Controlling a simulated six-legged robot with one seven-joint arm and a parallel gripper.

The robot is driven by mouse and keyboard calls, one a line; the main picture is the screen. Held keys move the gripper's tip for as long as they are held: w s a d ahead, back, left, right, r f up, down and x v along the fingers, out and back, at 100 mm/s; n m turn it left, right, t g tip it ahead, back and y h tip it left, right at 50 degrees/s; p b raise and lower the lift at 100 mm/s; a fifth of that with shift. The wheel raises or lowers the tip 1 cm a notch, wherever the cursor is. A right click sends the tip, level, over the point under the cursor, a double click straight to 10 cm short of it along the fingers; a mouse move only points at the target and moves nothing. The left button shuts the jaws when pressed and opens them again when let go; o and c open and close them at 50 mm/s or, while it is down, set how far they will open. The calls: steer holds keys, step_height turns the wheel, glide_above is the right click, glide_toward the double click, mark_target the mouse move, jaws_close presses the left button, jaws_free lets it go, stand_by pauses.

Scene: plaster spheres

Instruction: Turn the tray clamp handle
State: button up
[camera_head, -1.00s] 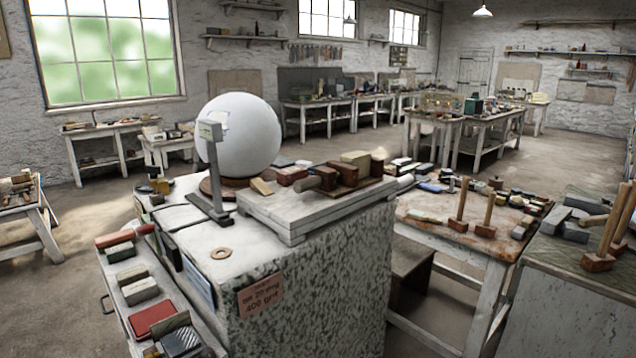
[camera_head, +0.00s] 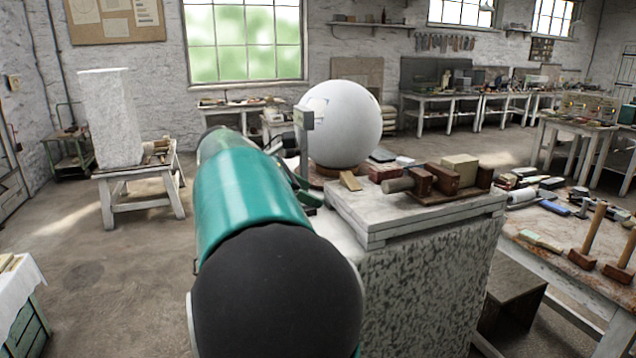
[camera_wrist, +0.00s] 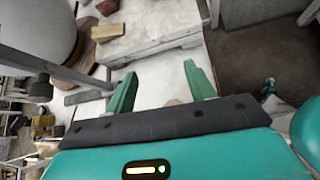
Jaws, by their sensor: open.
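The handle points left. My gripper is mostly hidden behind my teal and black arm in the head view; a green finger shows past it near the post stand (camera_head: 304,130). In the wrist view my gripper (camera_wrist: 162,90) is open, its two green fingers apart over the white block top, in front of the slab tray's edge (camera_wrist: 165,42). The clamp handle is not clear in the wrist view.
A white plaster sphere (camera_head: 345,125) stands behind the post stand. A small wooden block (camera_head: 350,181) lies at the tray's left; it also shows in the wrist view (camera_wrist: 107,32). A table with mallets (camera_head: 592,235) stands right. Open floor lies left.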

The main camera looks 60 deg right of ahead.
mark_target(385, 182)
steer(key=s+d+g, duration=0.1)
steer(key=s+d, duration=0.3)
steer(key=d, duration=0.1)
steer(key=s+d+f+n+g, duration=0.1)
steer(key=s+d, duration=0.4)
steer(key=d, duration=0.1)
steer(key=s+d+f+g, duration=0.1)
steer(key=s+d+g, duration=0.1)
steer(key=s+d, duration=0.2)
steer(key=shift+s+d+f, duration=0.15)
steer(key=shift+s+d, duration=0.05)
steer(key=shift+d, duration=0.4)
steer(key=shift+s+d+f, duration=0.1)
steer(key=shift+s+d, duration=0.1)
steer(key=shift+d, duration=0.35)
steer(key=shift+c, duration=0.2)
steer(key=c, duration=0.9)
